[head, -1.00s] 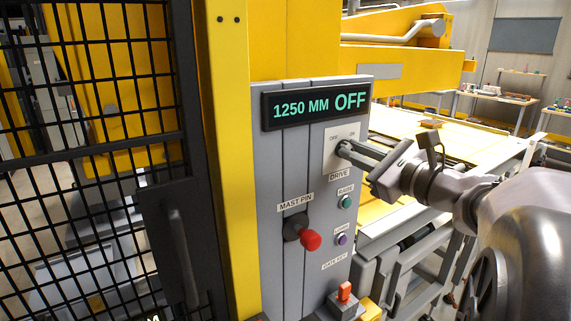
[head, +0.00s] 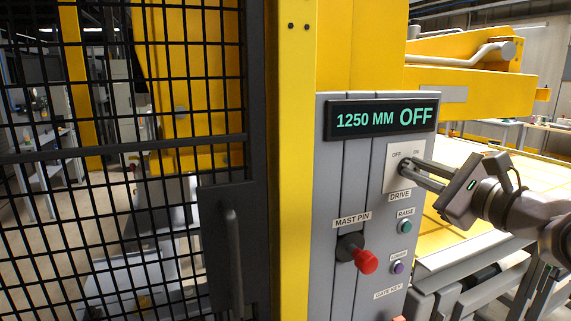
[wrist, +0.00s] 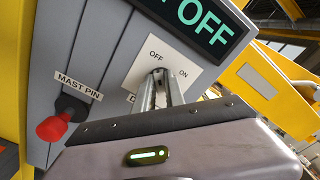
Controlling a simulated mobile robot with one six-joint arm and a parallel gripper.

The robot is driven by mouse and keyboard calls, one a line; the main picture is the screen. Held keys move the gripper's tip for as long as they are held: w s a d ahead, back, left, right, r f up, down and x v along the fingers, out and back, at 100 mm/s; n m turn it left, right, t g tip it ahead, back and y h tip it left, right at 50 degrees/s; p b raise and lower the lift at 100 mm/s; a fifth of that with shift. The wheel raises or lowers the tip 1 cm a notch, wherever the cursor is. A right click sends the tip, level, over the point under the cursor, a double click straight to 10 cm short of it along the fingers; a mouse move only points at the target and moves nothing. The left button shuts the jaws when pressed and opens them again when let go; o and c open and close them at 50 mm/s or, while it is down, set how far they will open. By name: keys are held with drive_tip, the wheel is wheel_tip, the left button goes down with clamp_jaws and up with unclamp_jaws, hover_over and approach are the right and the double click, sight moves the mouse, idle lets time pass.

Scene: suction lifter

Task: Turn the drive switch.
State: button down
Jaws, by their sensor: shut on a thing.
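The drive switch (head: 405,166) is a dark knob on a white plate marked OFF and ON, above the DRIVE label (head: 400,196) on the grey control panel (head: 355,190). My gripper (head: 409,167) reaches in from the right and is shut on the knob. In the wrist view the fingers (wrist: 160,80) meet the knob (wrist: 158,72) between the OFF and ON marks; they hide most of it, so its pointing direction is not clear. The display (head: 381,118) reads 1250 MM OFF.
The red mast pin knob (head: 366,261) sticks out low on the panel. RAISE (head: 405,227) and LOWER (head: 398,268) buttons lie below the switch. A black mesh gate (head: 120,150) and yellow post (head: 291,160) stand to the left.

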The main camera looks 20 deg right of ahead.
drive_tip(key=c, duration=1.4)
unclamp_jaws()
drive_tip(key=s+d+p, duration=0.1)
drive_tip(key=s+p, duration=0.1)
drive_tip(key=s, duration=1.5)
drive_tip(key=shift+s+d+p, duration=0.15)
drive_tip(key=shift+s+p, duration=0.05)
drive_tip(key=shift+p, duration=0.2)
